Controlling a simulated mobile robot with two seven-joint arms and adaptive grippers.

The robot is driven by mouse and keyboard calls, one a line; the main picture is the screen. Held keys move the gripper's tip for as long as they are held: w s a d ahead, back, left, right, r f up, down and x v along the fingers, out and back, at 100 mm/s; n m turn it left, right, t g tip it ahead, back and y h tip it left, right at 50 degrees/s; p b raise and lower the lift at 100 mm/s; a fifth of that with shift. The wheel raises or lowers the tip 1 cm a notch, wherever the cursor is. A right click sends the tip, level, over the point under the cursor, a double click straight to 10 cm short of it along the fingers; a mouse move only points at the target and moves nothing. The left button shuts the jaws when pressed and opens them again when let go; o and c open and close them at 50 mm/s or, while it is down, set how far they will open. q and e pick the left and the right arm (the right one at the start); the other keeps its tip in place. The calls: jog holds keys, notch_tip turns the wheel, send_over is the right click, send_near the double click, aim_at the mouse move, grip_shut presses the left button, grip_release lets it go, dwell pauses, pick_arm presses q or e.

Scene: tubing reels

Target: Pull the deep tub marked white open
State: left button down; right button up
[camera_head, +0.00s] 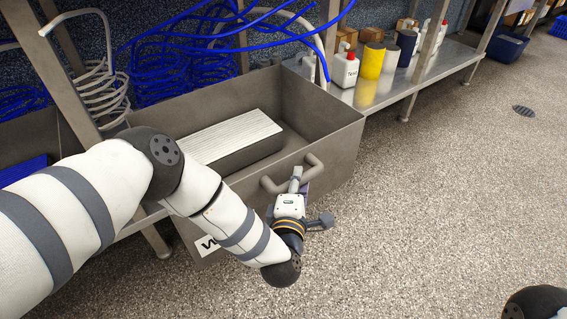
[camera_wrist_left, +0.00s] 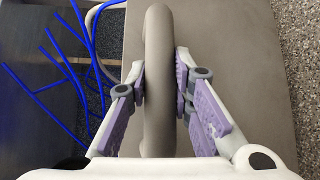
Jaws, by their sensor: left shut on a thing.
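The deep grey-brown tub (camera_head: 335,125) stands out from the shelf, its inside open to view from above. A thick bar handle (camera_head: 316,166) sits on the tub's front. My left gripper (camera_head: 298,181) is at this handle. In the left wrist view, the purple pads of the left gripper (camera_wrist_left: 160,85) are shut on the handle (camera_wrist_left: 158,130), one on each side. My right gripper is not in view.
A ribbed pale-topped block (camera_head: 232,138) lies in the tub. Blue tubing coils (camera_head: 190,60) hang behind. A white bottle (camera_head: 345,68) and a yellow cylinder (camera_head: 370,60) stand on the metal shelf (camera_head: 405,85). The speckled floor (camera_head: 450,190) at right is clear.

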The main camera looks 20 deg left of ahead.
pick_arm(q)
jog(key=shift+s+d, duration=0.55)
jog(key=shift+d, duration=0.2)
jog(key=shift+s+d, duration=0.55)
jog(key=shift+d, duration=0.15)
jog(key=c, duration=1.4)
grip_release()
jog(key=s, duration=0.4)
jog(key=s+d+r, duration=0.1)
jog(key=s, duration=0.7)
jog(key=shift+d+r, duration=0.15)
jog(key=shift+r, duration=0.25)
jog(key=shift+w, duration=0.1)
